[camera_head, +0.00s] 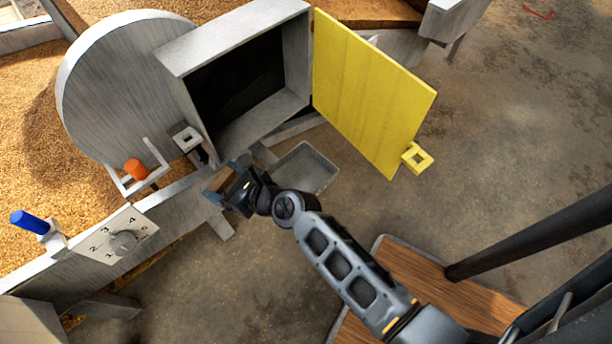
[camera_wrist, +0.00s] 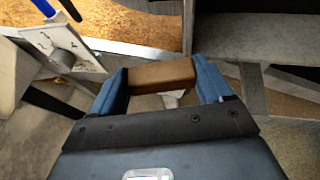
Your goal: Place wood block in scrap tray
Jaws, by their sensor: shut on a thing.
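A brown wood block (camera_wrist: 162,76) is held between the two blue fingers of my gripper (camera_wrist: 163,80) in the wrist view. In the head view the block (camera_head: 217,181) shows at the tip of my gripper (camera_head: 226,178), partly hidden by the fingers. My gripper is shut on it, in front of the grey machine's lower edge. A shallow grey tray (camera_head: 305,168), which looks like the scrap tray, lies to the right of my gripper, below the open box. Its left part is hidden by my gripper and arm.
A grey box (camera_head: 245,80) stands open with its yellow door (camera_head: 370,90) swung right. An orange knob (camera_head: 136,169), a blue handle (camera_head: 30,222) and a numbered dial plate (camera_head: 118,236) are at left. Floor right of the tray is clear.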

